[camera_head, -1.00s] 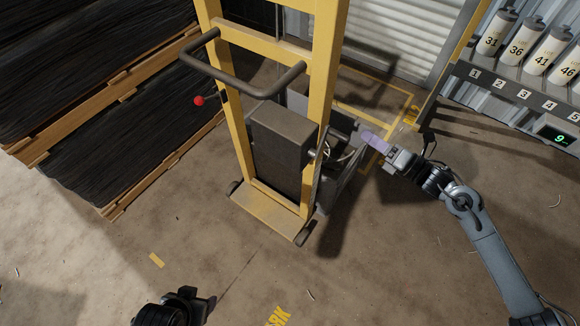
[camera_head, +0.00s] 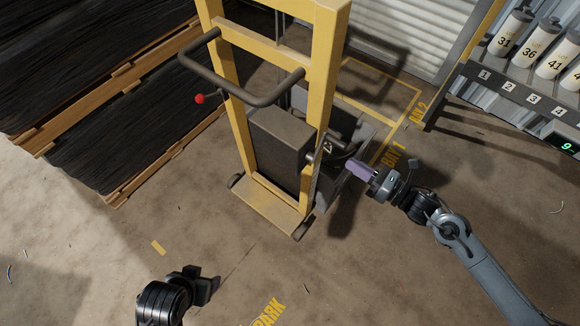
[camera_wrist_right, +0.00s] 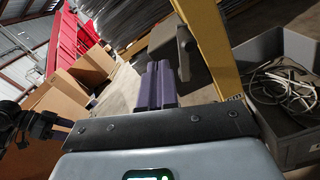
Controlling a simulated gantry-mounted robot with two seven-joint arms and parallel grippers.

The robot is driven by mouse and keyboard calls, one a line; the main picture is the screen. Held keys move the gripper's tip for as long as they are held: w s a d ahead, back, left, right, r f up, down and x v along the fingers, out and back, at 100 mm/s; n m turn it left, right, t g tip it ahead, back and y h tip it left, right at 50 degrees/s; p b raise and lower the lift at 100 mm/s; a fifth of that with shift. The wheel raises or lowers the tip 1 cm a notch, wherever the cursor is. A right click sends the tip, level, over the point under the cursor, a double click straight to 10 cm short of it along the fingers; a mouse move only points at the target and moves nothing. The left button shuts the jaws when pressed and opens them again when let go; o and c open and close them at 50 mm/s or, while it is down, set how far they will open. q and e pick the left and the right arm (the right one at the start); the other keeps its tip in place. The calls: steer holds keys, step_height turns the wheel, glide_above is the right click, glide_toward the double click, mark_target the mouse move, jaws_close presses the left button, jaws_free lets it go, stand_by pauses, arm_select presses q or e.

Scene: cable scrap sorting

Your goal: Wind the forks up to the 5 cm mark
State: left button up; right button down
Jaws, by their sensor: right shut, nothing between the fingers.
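The yellow stacker (camera_head: 325,75) stands upright at the centre of the head view, with a grey box (camera_head: 280,140) low between its posts. A dark crank-like part (camera_head: 318,150) sticks out at its right post. The forks and the 5 cm mark cannot be made out. My right gripper (camera_head: 352,167) is shut and empty, its purple fingers just right of that part, apparently apart from it. The fingers also show side by side in the right wrist view (camera_wrist_right: 156,86), below the stacker's grey box. My left gripper (camera_head: 210,284) is low in the head view, its opening unclear.
A grey bin (camera_wrist_right: 282,52) with loose cables is beside the stacker's yellow post. Stacked dark cable bundles (camera_head: 110,150) on wooden supports fill the left. A shelf (camera_head: 510,92) with numbered bottles stands at the right.

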steer(key=b+x, duration=0.2)
steer(key=x, duration=0.3)
steer(key=shift+a, duration=0.15)
stand_by(0.3)
stand_by(0.7)
stand_by(0.8)
stand_by(0.5)
